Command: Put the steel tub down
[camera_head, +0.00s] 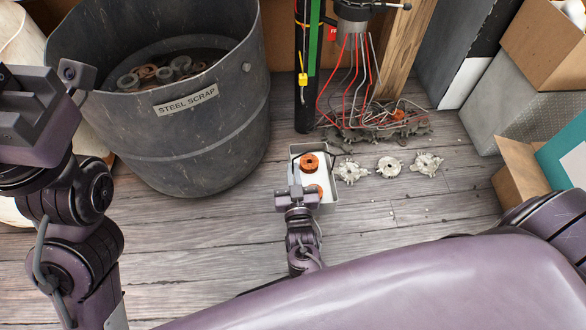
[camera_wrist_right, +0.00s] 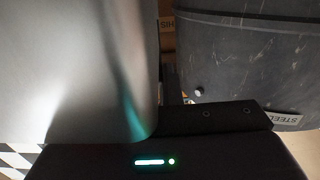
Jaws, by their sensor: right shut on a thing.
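The steel tub (camera_head: 311,178) is a small, open-topped grey tub with a pale inside and orange copper-coloured coils in it. My right gripper (camera_head: 296,196) is shut on its near left side. In the right wrist view the tub's smooth silvery wall (camera_wrist_right: 75,70) fills the left side, close to the camera. The tub looks roughly level; whether its base touches the floor I cannot tell. My left gripper (camera_head: 32,112) is at the far left, in front of the big bin and away from the tub; its fingers do not show clearly.
A big dark bin labelled STEEL SCRAP (camera_head: 180,140) stands left of the tub, also in the wrist view (camera_wrist_right: 240,60). Several pale metal castings (camera_head: 390,166) lie right of the tub. Wires (camera_head: 362,90) hang behind it. Cardboard boxes (camera_head: 545,45) stand at right. Wooden floor (camera_head: 420,212) is clear at front right.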

